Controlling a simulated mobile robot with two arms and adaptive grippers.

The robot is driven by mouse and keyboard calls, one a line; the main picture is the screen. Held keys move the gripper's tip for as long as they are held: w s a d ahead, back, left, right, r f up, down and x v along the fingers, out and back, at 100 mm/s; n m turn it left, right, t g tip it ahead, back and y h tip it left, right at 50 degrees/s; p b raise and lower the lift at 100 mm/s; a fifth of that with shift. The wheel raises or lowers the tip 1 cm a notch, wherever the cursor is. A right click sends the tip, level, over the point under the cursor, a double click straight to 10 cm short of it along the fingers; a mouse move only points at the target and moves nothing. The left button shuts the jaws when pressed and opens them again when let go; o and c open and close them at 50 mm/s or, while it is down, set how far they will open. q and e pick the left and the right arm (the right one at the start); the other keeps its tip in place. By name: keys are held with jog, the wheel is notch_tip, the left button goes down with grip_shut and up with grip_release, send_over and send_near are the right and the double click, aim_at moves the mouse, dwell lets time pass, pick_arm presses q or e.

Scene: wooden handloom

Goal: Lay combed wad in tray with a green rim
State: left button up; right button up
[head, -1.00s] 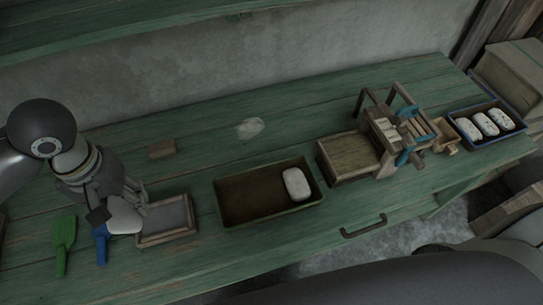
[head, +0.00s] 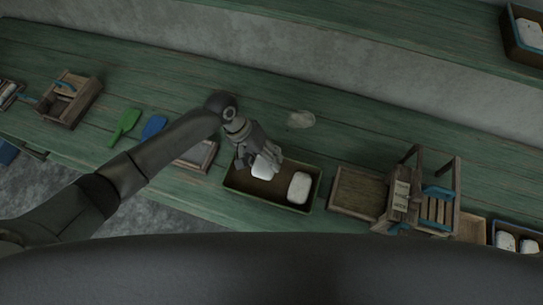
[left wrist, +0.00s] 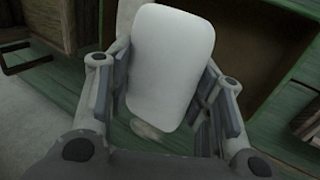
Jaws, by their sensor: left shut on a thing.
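My left gripper (head: 260,160) is shut on a white combed wad (head: 265,167) and holds it over the left part of the green-rimmed tray (head: 233,186). In the left wrist view the wad (left wrist: 170,62) sits between the two fingers, and the tray's brown inside (left wrist: 245,45) shows behind it. I cannot tell whether the held wad touches the tray floor. Another white wad (head: 299,187) lies in the right part of the tray. My right gripper is not in view.
A small wooden frame tray (head: 197,157) stands left of the green-rimmed tray, partly behind my left arm. Green (head: 124,125) and blue (head: 154,126) paddles lie farther left. A wooden box (head: 356,193) and a loom-like device (head: 425,200) stand to the right. A pale tuft (head: 301,119) lies behind.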

pick_arm(q)
jog(key=shift+s+d+f, duration=0.45)
jog(key=shift+d+f, duration=0.2)
jog(key=shift+f, duration=0.1)
jog(key=shift+s+d+f, duration=0.1)
jog(key=shift+d+f, duration=0.05)
jog(key=shift+f, duration=0.15)
jog(key=shift+d+f, duration=0.1)
jog(key=shift+f, duration=0.15)
notch_tip(320, 180, down, 5)
jog(key=b, duration=0.5)
jog(key=shift+r, duration=0.15)
jog(key=shift+f+b, duration=0.65)
jog(key=shift+f, duration=0.4)
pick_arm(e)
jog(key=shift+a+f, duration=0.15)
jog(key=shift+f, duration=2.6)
pick_arm(q)
jog(key=shift+r+p, duration=0.1)
jog(key=shift+p, duration=0.2)
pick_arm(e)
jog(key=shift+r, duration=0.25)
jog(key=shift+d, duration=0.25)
pick_arm(q)
jog(key=o, duration=1)
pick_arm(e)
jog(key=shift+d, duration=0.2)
